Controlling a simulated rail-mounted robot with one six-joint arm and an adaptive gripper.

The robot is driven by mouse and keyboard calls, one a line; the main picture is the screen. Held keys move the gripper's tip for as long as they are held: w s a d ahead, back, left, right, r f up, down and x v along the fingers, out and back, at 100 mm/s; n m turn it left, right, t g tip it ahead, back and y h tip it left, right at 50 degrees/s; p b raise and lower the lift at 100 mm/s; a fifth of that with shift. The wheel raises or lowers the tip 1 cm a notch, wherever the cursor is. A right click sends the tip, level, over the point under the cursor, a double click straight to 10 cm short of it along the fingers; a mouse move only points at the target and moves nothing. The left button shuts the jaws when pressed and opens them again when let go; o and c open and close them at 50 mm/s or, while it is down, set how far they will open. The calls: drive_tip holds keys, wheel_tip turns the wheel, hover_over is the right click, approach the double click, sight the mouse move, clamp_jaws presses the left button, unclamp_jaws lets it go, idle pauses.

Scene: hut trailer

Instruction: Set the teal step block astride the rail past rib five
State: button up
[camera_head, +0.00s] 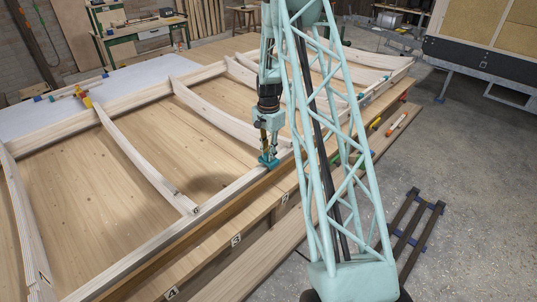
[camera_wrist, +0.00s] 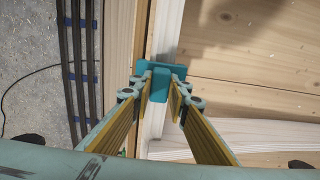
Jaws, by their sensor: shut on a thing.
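The teal step block (camera_head: 268,162) is at the long pale rail (camera_head: 236,187), near the end of a curved rib (camera_head: 215,109). My gripper (camera_head: 267,150) points down and is shut on the block. In the wrist view the block (camera_wrist: 160,72) lies between my two fingertips (camera_wrist: 159,86), over the rail (camera_wrist: 167,35). I cannot tell whether it rests on the rail or hangs just above it. The rib (camera_wrist: 250,133) meets the rail at the lower right of the wrist view. Another rib (camera_head: 140,160), with a small mark at its end, lies nearer the camera.
The wooden deck (camera_head: 90,200) fills the frame between the ribs. Coloured tools, including an orange-white one (camera_head: 397,124), lie along the right bench edge. A dark rack (camera_head: 412,225) lies on the concrete floor. A green workbench (camera_head: 140,30) stands at the back.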

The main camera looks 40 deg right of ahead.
drive_tip(key=shift+f+b, duration=0.3)
drive_tip(key=shift+f, duration=0.1)
idle(0.5)
drive_tip(key=o, duration=1)
drive_tip(key=shift+r, duration=0.15)
drive_tip(key=shift+r, duration=5.85)
